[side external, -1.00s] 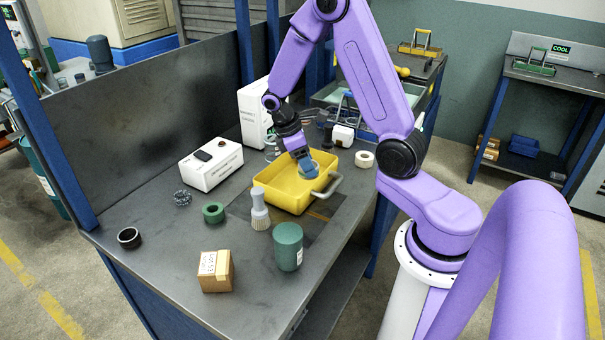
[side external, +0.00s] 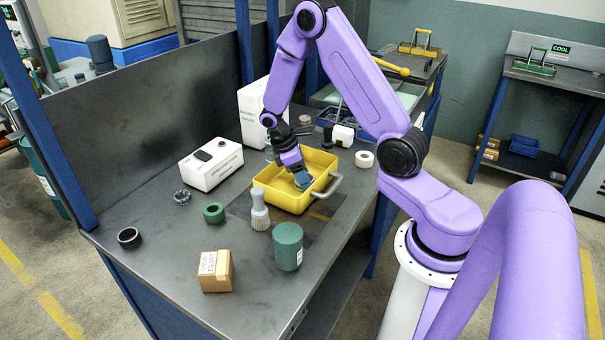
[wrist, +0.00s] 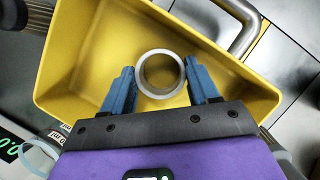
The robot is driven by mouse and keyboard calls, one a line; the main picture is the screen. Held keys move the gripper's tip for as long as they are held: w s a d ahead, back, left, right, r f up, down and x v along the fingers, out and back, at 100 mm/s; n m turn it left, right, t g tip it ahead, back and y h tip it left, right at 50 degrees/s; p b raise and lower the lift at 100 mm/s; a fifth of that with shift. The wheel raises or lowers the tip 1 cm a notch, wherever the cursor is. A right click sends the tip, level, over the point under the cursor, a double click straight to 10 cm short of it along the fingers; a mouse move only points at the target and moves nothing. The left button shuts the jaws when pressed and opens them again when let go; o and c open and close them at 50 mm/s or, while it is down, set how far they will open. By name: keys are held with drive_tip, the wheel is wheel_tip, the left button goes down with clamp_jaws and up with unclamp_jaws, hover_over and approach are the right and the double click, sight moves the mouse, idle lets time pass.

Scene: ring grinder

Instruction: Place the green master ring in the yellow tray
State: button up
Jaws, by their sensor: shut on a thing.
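The green ring (side external: 213,212) lies flat on the bench, left of the yellow tray (side external: 262,195). My gripper (side external: 301,182) reaches down into the tray. In the wrist view, my gripper (wrist: 160,85) is shut on a silver-grey ring (wrist: 160,93), with one blue finger against each side of it. The ring is over the floor of the yellow tray (wrist: 75,70), inside its walls. I cannot tell whether the ring touches the tray floor. In the side view, the fingers largely hide the held ring.
A grey brush (side external: 260,208) stands at the tray's near left corner, with a green canister (side external: 288,246) nearer the front. A cardboard box (side external: 215,271), a dark ring (side external: 129,237) and a white box (side external: 211,165) are to the left. A metal handle (side external: 327,188) juts from the tray's right side.

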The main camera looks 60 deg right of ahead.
drive_tip(key=o, duration=1.2)
drive_tip(key=shift+c, duration=0.2)
drive_tip(key=v, duration=1.2)
drive_tip(key=s+a+r+n+t, duration=0.2)
drive_tip(key=s+a+r, duration=0.15)
drive_tip(key=a, duration=0.55)
drive_tip(key=s+a+r+n+t+y, duration=0.1)
drive_tip(key=s+a, duration=0.3)
drive_tip(key=s, duration=0.7)
drive_tip(key=s+a+n+y, duration=0.1)
drive_tip(key=s+a, duration=0.3)
drive_tip(key=s, duration=0.7)
drive_tip(key=shift+s+r+n+t+y, duration=0.2)
drive_tip(key=shift+r+n+t+y, duration=0.2)
drive_tip(key=shift+y, duration=0.2)
